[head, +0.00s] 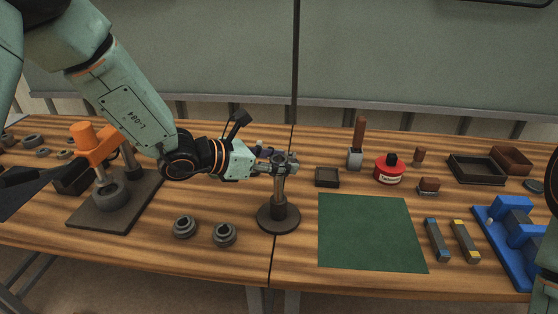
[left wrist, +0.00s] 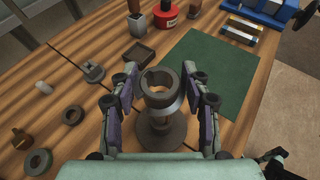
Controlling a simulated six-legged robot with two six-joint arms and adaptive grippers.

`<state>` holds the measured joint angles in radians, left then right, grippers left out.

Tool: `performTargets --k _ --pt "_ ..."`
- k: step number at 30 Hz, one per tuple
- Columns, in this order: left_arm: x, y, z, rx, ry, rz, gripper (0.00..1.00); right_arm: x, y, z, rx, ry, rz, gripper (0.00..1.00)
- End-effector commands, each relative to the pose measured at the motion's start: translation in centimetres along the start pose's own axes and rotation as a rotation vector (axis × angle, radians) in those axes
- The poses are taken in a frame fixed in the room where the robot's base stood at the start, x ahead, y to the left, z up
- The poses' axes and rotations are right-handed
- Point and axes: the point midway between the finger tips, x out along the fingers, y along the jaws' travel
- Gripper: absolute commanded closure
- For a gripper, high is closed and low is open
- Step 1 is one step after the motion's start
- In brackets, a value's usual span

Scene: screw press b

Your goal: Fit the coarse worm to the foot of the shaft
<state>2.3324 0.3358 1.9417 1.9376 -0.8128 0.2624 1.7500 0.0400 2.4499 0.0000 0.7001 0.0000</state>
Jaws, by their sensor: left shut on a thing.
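My left gripper (head: 268,166) is at the top of a grey post on a round-based stand (head: 278,219). Its fingers stand on both sides of a grey ring-topped piece (left wrist: 160,86) and are shut on it. The piece is upright over the stand; whether it rests on it I cannot tell. Two grey stepped, ring-like pieces lie on the table left of the stand, one farther left (head: 185,228) and one nearer (head: 224,235); I cannot tell which is the coarse worm. An orange-topped press (head: 88,152) stands at the left.
A green mat (head: 370,232) lies right of the stand, with a small dark tray (head: 327,178) and red tin (head: 389,169) behind. Two bars and a blue fixture (head: 514,238) are farther right. Loose rings (left wrist: 72,115) lie behind the stand.

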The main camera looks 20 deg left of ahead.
Motion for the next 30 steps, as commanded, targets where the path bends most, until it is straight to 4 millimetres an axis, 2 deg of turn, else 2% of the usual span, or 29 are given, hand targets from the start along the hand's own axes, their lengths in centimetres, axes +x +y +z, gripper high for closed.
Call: performTargets --k 30 --pt "1.2 0.0 -2.8 0.001 -0.002 0.0 0.98 3.1 0.0 0.0 0.0 0.0 0.0 0.6"
